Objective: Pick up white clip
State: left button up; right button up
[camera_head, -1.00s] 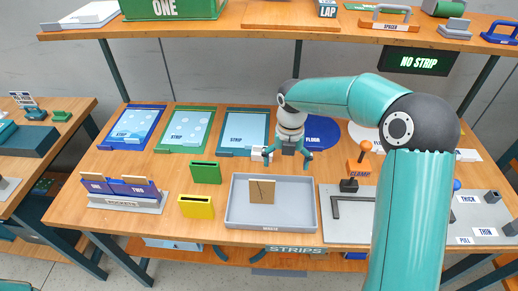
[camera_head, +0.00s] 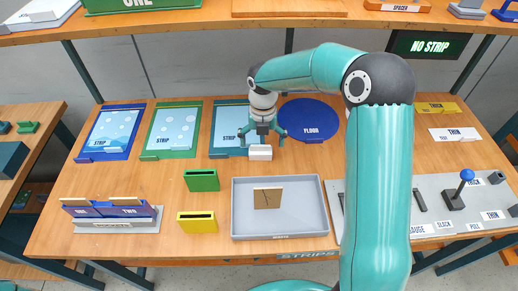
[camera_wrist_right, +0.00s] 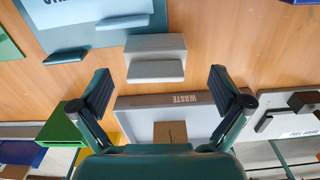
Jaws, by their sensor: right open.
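The white clip (camera_head: 260,152) is a small pale block on the wooden table, behind the grey waste tray and in front of the right-hand strip board. In the right wrist view the clip (camera_wrist_right: 155,58) shows as a stepped light-grey block between and beyond the fingertips. My right gripper (camera_head: 262,134) hangs just behind and above the clip in the head view. Its two fingers (camera_wrist_right: 160,88) are spread wide with nothing between them, apart from the clip. My left gripper is not seen.
The waste tray (camera_head: 235,211) holds a brown square piece (camera_head: 267,198). Green (camera_head: 201,180) and yellow (camera_head: 197,222) blocks stand left of it. A shelf (camera_head: 200,22) crosses the back above the table.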

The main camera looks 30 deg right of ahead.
aim_at(260, 150)
jog(key=f, duration=0.4)
jog(key=shift+w+a+f, duration=0.15)
jog(key=shift+a+f, duration=0.05)
jog(key=shift+f, duration=0.05)
jog(key=shift+c, duration=0.2)
jog(key=c, duration=1.2)
jog(key=shift+o, duration=0.2)
jog(key=shift+r, duration=0.1)
